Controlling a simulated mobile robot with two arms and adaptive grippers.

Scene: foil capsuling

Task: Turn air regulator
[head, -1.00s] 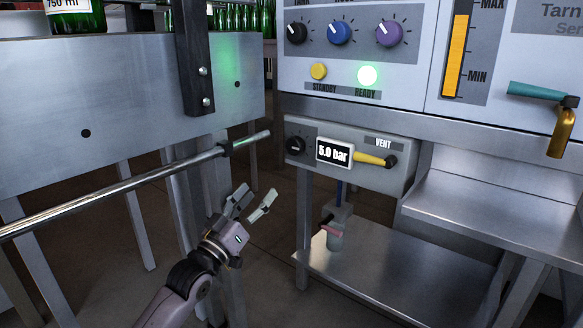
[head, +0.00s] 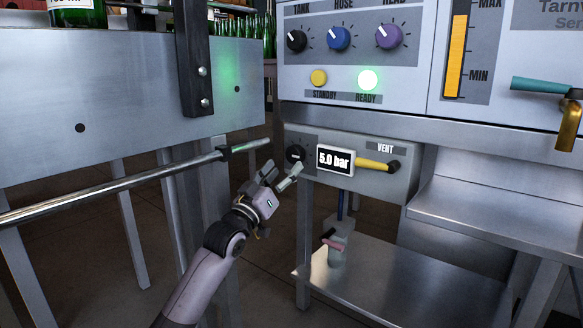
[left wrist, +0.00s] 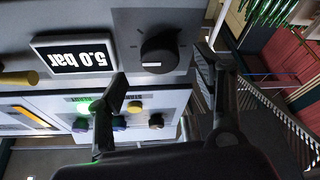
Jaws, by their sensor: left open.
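The air regulator is a black round knob (head: 295,154) on a grey panel box under the machine, left of a display (head: 336,159) reading 5.0 bar. In the left wrist view the knob (left wrist: 159,55) shows large, with a white pointer line, and the display (left wrist: 75,54) appears turned over beside it. My left gripper (head: 280,176) is open and empty, just below and left of the knob in the head view. In the left wrist view its two fingers (left wrist: 160,92) are spread apart, with the knob beyond the gap between them. I see no contact with the knob. My right gripper is out of view.
A yellow vent lever (head: 374,165) sits right of the display. A steel rail (head: 130,185) runs from the left, ending near the knob. The control panel with small knobs (head: 339,38) is above. A metal shelf (head: 385,285) lies below.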

